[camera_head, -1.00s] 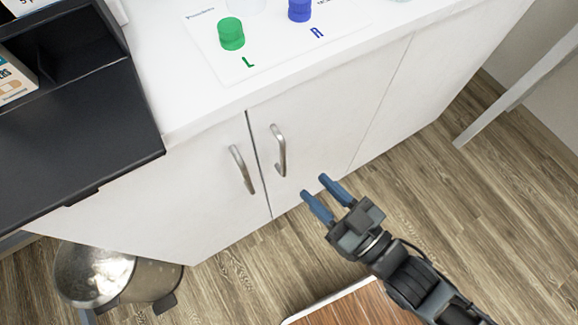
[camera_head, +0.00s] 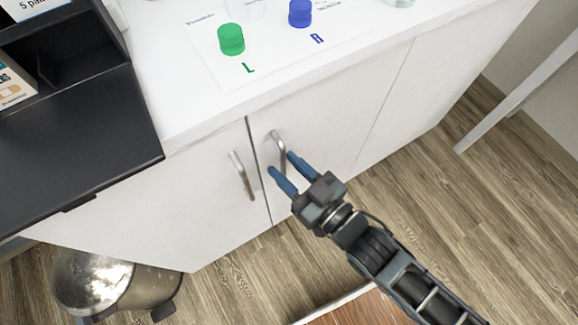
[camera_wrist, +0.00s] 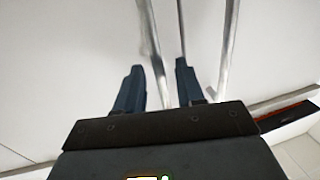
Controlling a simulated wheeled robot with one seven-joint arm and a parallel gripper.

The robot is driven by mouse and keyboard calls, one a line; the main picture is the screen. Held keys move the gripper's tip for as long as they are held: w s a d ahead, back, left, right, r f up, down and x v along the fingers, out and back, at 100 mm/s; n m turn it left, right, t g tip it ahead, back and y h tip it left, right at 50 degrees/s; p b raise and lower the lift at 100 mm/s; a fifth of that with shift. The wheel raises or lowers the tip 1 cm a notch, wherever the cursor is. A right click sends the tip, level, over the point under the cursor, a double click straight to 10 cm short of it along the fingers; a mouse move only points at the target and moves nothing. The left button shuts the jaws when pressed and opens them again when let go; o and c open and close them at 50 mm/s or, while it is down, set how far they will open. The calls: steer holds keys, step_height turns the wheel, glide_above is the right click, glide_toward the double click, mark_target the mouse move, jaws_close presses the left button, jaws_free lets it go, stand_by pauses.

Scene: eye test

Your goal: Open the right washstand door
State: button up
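The right washstand door (camera_head: 330,125) is white and closed, with a curved metal handle (camera_head: 275,138) near its left edge. The left door (camera_head: 190,190) is closed too, with its own metal handle (camera_head: 241,175). My gripper (camera_head: 281,163) has blue fingers and is open in front of the right door's handle, hiding that handle's lower part. In the wrist view, the right door's handle (camera_wrist: 153,45) lines up between my fingertips (camera_wrist: 158,67), with no grip on it. The left door's handle (camera_wrist: 228,45) lies outside the fingers, to the right.
A green cap (camera_head: 231,39) and a blue cap (camera_head: 300,13) stand on a sheet on the white countertop (camera_head: 185,100). A black organizer (camera_head: 75,140) is at the left. A metal bin (camera_head: 100,280) stands at the lower left. The wood floor (camera_head: 440,200) at the right is clear.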

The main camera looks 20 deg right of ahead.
steer(key=shift+c, duration=0.4)
jaws_close()
steer(key=shift+s, duration=0.1)
